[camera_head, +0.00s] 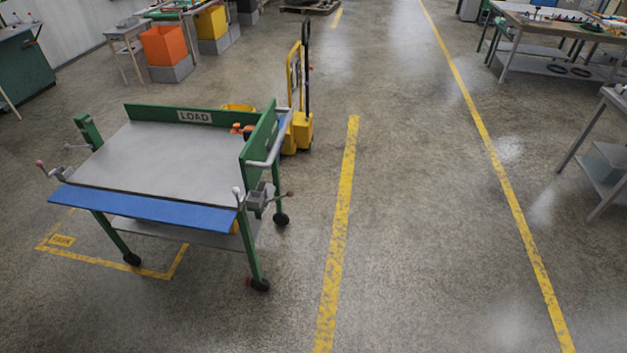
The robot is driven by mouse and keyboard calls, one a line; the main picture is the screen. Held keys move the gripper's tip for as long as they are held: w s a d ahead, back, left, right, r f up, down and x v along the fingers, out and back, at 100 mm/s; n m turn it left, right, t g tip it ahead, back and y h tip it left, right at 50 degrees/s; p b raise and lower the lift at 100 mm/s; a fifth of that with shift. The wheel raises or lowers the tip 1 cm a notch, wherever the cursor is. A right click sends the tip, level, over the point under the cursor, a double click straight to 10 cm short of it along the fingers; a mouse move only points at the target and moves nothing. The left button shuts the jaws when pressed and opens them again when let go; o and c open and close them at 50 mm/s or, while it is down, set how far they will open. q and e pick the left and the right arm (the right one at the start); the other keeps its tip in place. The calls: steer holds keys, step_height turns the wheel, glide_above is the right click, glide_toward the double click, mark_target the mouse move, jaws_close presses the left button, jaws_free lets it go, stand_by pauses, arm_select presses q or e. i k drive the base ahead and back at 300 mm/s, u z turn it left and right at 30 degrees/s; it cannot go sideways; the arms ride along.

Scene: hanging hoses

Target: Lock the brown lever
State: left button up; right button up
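A lever with a small brownish-red knob (290,194) sticks out to the right from a grey bracket (259,197) at the near right corner of a green-framed cart (150,160). A second lever with a whitish knob (236,190) stands up on the left of that bracket. At the cart's left side, a lever with a pinkish knob (39,163) tilts up from another grey bracket. The levers are too small to tell whether any is locked. Neither of my grippers is in view.
The cart has a green LOAD board (195,116), a blue front flap (140,209) and dark wheels. A yellow pallet truck (298,130) stands behind its right side. Yellow lines mark the floor. Open floor (430,220) lies to the right, with workbenches (570,30) farther back.

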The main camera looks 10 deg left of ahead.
mark_target(290, 193)
steer(key=u, duration=0.25)
steer(key=i, duration=0.95)
steer(key=u, duration=0.5)
